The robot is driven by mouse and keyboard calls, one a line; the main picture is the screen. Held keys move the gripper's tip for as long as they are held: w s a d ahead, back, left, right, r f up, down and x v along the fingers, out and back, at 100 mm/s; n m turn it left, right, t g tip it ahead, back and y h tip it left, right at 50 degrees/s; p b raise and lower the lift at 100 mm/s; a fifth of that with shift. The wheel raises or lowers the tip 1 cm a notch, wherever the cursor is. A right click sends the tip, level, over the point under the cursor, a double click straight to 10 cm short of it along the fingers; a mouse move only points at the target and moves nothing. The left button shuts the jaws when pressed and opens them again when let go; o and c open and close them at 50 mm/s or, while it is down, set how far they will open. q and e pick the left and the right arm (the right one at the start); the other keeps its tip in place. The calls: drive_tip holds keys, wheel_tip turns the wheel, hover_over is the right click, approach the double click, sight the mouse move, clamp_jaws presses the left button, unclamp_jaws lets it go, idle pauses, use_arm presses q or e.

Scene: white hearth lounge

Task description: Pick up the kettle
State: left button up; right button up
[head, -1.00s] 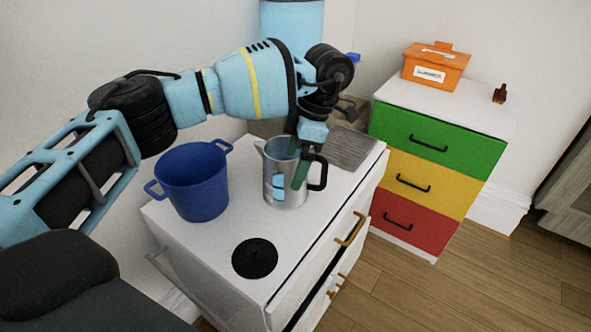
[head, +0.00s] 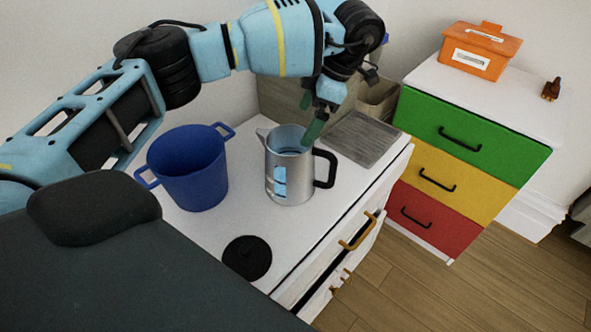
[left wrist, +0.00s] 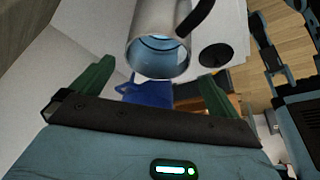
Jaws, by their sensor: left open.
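The kettle (head: 290,182) is a silver metal jug with a spout on its left and a black handle (head: 325,168) on its right. It stands upright and open-topped on the white cabinet (head: 232,242). My right gripper does not show.
A blue pot (head: 190,180) stands left of the kettle. A black lid (head: 247,258) lies at the cabinet's front and a grey board (head: 361,139) lies at the back right. A chest with coloured drawers (head: 470,140) carries an orange box (head: 478,48).

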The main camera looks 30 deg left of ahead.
sight(296, 167)
use_arm(q)
drive_tip(key=shift+p+x, duration=0.4)
drive_tip(key=shift+x, duration=2.15)
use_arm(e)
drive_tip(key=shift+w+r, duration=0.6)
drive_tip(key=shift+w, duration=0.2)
use_arm(q)
drive_tip(key=shift+c, duration=0.3)
drive_tip(key=c, duration=1)
drive_tip(key=shift+w+r, duration=0.1)
drive_tip(key=c, duration=0.6)
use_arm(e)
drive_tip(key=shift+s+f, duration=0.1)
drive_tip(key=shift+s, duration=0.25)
